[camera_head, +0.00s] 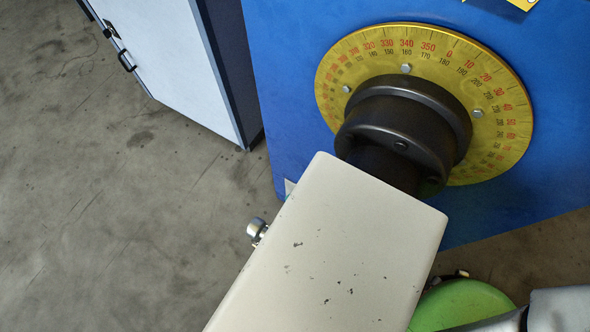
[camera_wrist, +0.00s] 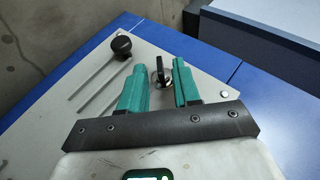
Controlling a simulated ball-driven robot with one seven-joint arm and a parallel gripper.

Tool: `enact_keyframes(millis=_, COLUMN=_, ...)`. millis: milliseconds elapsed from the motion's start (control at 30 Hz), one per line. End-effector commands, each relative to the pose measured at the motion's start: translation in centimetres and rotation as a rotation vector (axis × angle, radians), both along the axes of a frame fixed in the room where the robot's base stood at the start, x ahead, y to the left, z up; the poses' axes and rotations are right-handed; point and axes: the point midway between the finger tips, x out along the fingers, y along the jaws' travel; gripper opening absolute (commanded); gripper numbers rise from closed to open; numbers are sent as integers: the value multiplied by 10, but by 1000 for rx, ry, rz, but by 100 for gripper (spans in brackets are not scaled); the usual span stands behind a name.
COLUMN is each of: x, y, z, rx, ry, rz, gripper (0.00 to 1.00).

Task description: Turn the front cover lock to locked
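In the wrist view, the front cover (camera_wrist: 210,72) is a light grey panel with long slots. The lock (camera_wrist: 161,70) shows as a small black upright key or turn-piece, with a metal ring at its base. My gripper (camera_wrist: 160,66) has two teal fingers, one on each side of the black piece. The fingers are apart, with a visible gap on both sides of it. Whether they touch the panel I cannot tell. The head view does not clearly show the lock or the fingertips.
A black round knob (camera_wrist: 122,46) stands on the panel to the left of the fingers. In the head view, a yellow degree dial (camera_head: 505,130) with a black hub (camera_head: 425,105) is on a blue machine (camera_head: 285,90). A white cabinet (camera_head: 170,55) stands at the left.

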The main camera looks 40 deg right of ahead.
Motion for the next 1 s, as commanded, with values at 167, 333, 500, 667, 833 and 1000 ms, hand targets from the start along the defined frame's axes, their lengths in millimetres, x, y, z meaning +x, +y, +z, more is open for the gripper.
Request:
enact_keyframes(millis=167, x=-15, y=6, z=18, rx=1, ry=0, rz=3, gripper=32)
enact_keyframes(millis=333, x=-37, y=10, z=39, rx=1, ry=0, rz=4, gripper=32)
enact_keyframes(millis=500, x=-59, y=14, z=57, rx=1, ry=0, rz=2, gripper=32)
enact_keyframes(millis=667, x=-72, y=16, z=67, rx=0, ry=-1, rz=2, gripper=32)
enact_keyframes(millis=833, x=-77, y=17, z=69, rx=-1, ry=0, rz=1, gripper=32)
enact_keyframes(millis=1000, x=-77, y=17, z=69, rx=-1, ry=0, rz=0, gripper=32)
